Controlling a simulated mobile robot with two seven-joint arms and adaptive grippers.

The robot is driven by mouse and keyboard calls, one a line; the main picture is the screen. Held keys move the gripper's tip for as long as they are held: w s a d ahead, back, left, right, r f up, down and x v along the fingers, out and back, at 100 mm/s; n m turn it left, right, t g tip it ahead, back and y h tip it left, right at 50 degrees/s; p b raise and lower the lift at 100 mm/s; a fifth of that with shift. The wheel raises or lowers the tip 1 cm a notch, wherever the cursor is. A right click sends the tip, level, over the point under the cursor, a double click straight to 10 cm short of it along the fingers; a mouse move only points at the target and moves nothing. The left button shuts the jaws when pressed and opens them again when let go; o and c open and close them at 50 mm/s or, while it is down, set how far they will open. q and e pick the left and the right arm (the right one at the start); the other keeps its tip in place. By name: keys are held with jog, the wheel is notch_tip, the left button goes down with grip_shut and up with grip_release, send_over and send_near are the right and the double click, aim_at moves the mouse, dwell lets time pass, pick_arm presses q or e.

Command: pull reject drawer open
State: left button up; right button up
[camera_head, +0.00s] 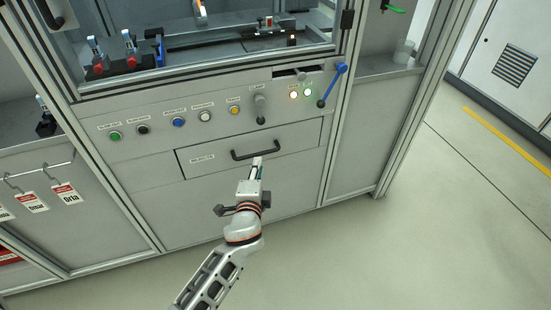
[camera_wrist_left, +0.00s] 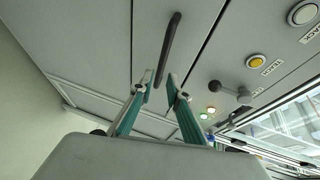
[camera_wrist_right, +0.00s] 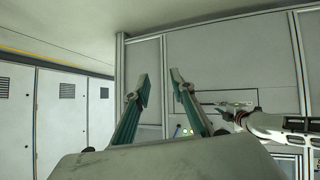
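The reject drawer (camera_head: 300,140) is a grey front panel low in the machine, flush with the surrounding face, with a dark bar handle (camera_head: 268,152). My left gripper (camera_head: 256,163) is in front of the handle. In the left wrist view its teal fingers (camera_wrist_left: 160,79) are open, with one end of the handle (camera_wrist_left: 171,40) appearing between the fingertips. I cannot tell whether they touch it. My right gripper (camera_wrist_right: 160,76) is open and empty in its own wrist view, facing the cabinet from farther off. It is not in the head view.
Above the drawer is a row of coloured buttons with a grey knob (camera_head: 260,108) and a blue lever (camera_head: 332,84). Red-and-white tags (camera_head: 66,193) hang at the left. An aluminium frame post (camera_head: 408,120) stands right of the drawer. Open floor (camera_head: 460,230) lies at the right.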

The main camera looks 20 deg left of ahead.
aim_at(260, 153)
pick_arm(q)
jog(key=b+x, duration=0.1)
jog(key=x, duration=0.6)
jog(key=shift+w+a+f, duration=0.1)
jog(key=shift+w+a, duration=0.05)
jog(key=shift+w, duration=0.15)
grip_shut()
